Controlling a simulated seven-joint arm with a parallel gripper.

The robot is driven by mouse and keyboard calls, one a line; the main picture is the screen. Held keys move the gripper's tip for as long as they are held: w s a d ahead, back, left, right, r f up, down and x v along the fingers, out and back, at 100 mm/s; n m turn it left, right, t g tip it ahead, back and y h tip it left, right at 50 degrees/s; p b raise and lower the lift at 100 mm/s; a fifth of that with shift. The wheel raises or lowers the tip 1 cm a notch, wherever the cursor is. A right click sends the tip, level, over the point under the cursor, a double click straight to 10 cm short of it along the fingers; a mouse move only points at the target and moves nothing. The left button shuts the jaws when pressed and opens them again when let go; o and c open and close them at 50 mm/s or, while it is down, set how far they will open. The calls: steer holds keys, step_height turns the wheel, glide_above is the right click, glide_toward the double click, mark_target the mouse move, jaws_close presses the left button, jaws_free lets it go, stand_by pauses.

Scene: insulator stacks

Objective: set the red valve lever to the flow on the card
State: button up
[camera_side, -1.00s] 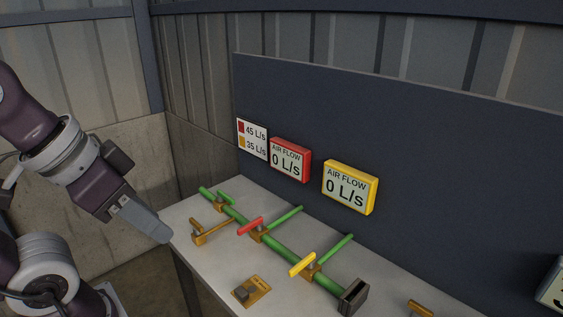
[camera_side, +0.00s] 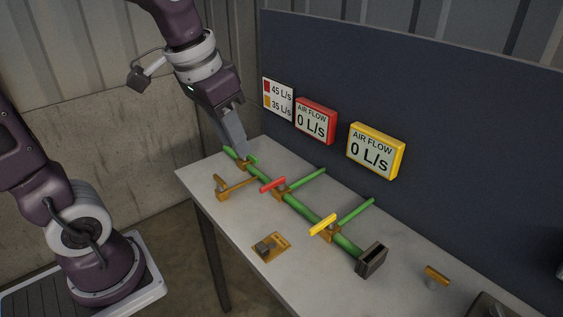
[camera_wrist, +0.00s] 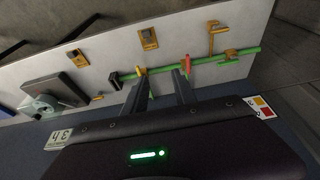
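The red lever (camera_side: 272,185) sits on a brass valve on the green pipe (camera_side: 305,209), lying crosswise to the pipe. It shows in the wrist view (camera_wrist: 187,63) just beyond the right fingertip. The white card (camera_side: 278,99) reads 45 L/s beside a red mark and 35 L/s beside an orange-yellow mark. The red-framed air flow display (camera_side: 315,121) reads 0 L/s. My gripper (camera_side: 240,151) is over the far left pipe end in the side view. In the wrist view my gripper (camera_wrist: 160,76) has its fingers apart with nothing held between them.
A yellow lever (camera_side: 323,224) sits farther along the pipe; its yellow display (camera_side: 376,150) reads 0 L/s. Green branch pipes run toward the dark back panel (camera_side: 440,130). A brass-coloured bracket (camera_side: 222,188) and a plate with a grey knob (camera_side: 270,247) are on the table's front side.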

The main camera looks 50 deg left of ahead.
steer(key=w+a+f+g, duration=0.1)
steer(key=w+a+f, duration=0.2)
steer(key=w, duration=0.3)
steer(key=g, duration=0.2)
glide_above(270, 183)
step_height(270, 183, down, 12)
steer(key=shift+r, duration=0.25)
step_height(270, 183, down, 7)
steer(key=shift+f, duration=0.2)
steer(key=shift+c, duration=0.4)
jaws_close()
